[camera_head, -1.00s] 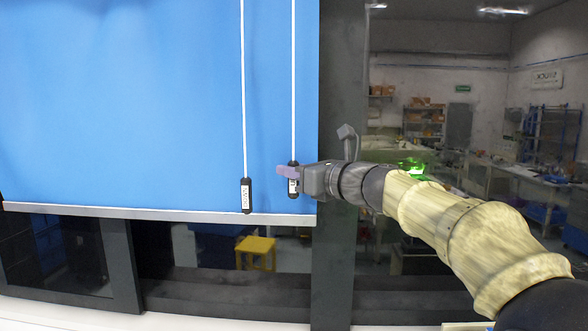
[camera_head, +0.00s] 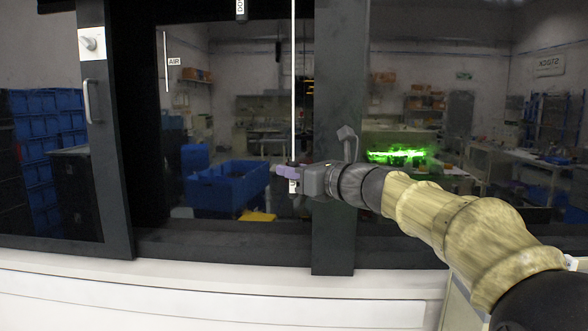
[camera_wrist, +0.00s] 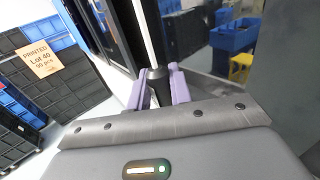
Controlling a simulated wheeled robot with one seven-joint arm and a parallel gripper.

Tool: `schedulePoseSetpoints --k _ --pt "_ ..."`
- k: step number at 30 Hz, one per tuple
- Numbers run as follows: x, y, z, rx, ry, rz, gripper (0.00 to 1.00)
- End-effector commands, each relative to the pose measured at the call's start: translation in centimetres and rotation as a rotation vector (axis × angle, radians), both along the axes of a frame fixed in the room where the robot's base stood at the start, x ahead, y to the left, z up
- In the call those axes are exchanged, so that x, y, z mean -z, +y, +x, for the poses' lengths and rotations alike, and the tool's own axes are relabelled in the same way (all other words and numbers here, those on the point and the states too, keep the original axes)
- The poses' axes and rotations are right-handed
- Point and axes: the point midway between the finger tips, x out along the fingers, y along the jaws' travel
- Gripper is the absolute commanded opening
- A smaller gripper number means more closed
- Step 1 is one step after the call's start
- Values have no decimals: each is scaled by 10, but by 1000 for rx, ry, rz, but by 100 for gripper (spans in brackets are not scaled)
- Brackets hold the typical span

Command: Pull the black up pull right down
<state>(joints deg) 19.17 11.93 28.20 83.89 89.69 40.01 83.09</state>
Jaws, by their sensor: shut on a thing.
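The right black pull (camera_head: 294,186) hangs at the end of a taut white cord (camera_head: 293,80) in front of the dark window. My gripper (camera_head: 286,172) reaches in from the right and is shut on this pull. In the wrist view, the lilac fingers (camera_wrist: 159,90) grip the black pull (camera_wrist: 158,75) from both sides, with the cord running up from it. The label on the held pull is mostly hidden. Another black pull (camera_head: 241,10) with a white label is at the top edge of the head view, only partly visible.
A dark window post (camera_head: 335,240) stands just behind my gripper. A white sill (camera_head: 200,285) runs below. At left is a cabinet door with a handle (camera_head: 91,102). Blue crates (camera_head: 225,185) and a yellow stool (camera_wrist: 240,67) are beyond the window.

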Motion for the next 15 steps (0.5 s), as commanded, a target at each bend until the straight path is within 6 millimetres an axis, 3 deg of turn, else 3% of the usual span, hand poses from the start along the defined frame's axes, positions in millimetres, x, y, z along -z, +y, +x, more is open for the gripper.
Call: schedulePoseSetpoints --k 1,3,15 --pt "21 0 0 -1 5 -3 0" --pt "30 0 0 -1 5 -3 0" --pt "53 0 1 0 5 -3 0"
